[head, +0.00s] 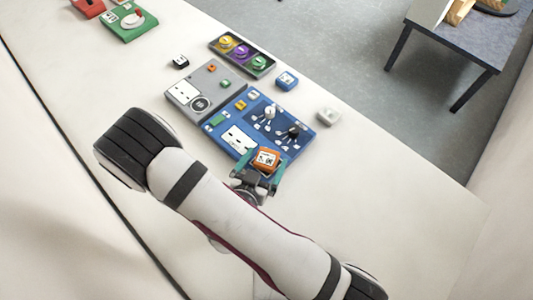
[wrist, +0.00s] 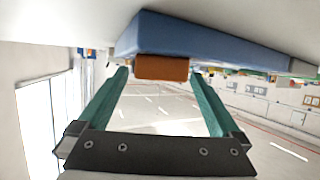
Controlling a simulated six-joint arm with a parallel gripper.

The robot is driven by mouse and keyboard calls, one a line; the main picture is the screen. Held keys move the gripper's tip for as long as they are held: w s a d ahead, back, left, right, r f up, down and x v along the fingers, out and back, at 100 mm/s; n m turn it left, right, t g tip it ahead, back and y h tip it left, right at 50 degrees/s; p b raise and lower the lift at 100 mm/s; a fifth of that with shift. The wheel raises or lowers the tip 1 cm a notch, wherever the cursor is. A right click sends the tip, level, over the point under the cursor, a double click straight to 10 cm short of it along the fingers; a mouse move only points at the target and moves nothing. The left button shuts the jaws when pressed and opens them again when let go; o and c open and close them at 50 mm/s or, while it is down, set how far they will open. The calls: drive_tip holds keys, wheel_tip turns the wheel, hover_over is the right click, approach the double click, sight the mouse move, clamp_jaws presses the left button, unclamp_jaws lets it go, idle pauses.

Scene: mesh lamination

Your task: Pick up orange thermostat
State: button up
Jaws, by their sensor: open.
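The orange thermostat (head: 266,159) is a small block with a white face at the near corner of the blue panel (head: 233,141). In the wrist view the orange thermostat (wrist: 162,67) lies against the edge of the blue panel (wrist: 210,42). My gripper (head: 262,172) has teal fingers, one to each side of the thermostat in the head view. In the wrist view my gripper (wrist: 160,80) is open, with the thermostat between or just beyond its fingertips. I cannot tell whether either finger touches it.
A grey panel (head: 215,72) adjoins the blue panel. A dark panel with coloured knobs (head: 258,63), a blue block (head: 287,81) and a white block (head: 328,116) stand nearby. A green device (head: 128,25) is at the far left. The white table (head: 400,190) is clear on the right.

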drive_tip(key=shift+x, duration=1.25)
clamp_jaws()
